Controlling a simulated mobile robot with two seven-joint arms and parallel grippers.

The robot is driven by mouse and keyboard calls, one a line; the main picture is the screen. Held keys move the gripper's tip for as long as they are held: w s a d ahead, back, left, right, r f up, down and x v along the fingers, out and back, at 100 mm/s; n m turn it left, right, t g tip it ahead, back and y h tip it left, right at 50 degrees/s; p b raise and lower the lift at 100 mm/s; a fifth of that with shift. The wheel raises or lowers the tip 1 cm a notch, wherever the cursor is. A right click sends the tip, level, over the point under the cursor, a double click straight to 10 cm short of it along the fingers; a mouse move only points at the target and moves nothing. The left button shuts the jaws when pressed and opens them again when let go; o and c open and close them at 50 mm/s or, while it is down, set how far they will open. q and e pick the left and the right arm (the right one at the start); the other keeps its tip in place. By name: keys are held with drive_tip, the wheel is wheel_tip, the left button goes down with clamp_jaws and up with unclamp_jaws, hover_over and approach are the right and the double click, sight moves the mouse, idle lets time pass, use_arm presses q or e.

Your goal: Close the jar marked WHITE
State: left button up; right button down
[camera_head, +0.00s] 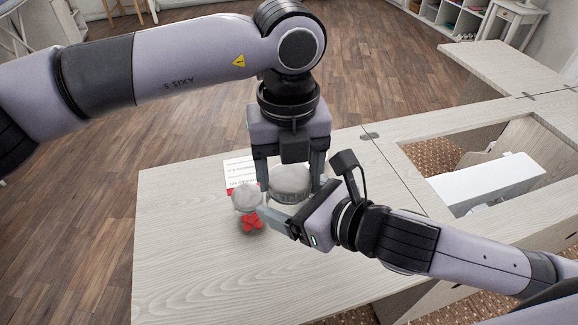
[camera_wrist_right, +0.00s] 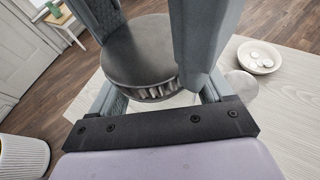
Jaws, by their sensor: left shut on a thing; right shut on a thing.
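My left gripper (camera_head: 290,180) comes down from above, its two fingers shut on opposite sides of a round grey lid (camera_head: 291,179). The lid fills the middle of the right wrist view (camera_wrist_right: 140,50), with a ribbed rim. My right gripper (camera_head: 275,212) is below it, shut on the jar under the lid. The jar body is mostly hidden by the fingers and lid. The lid sits at the jar's top; I cannot tell whether it is seated. No WHITE marking is legible.
A second jar with a grey lid (camera_head: 246,195) and red contents (camera_head: 252,221) stands close left of the right gripper. A card with red stripes (camera_head: 238,172) lies behind it. A white dish (camera_wrist_right: 258,57) holds pale discs. The wooden tabletop (camera_head: 180,260) is clear at left and front.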

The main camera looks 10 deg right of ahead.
use_arm(q)
drive_tip(key=shift+m, duration=0.4)
drive_tip(key=o, duration=1.1)
drive_tip(key=shift+o, duration=0.2)
drive_tip(key=shift+r, duration=2.3)
drive_tip(key=shift+c, duration=0.2)
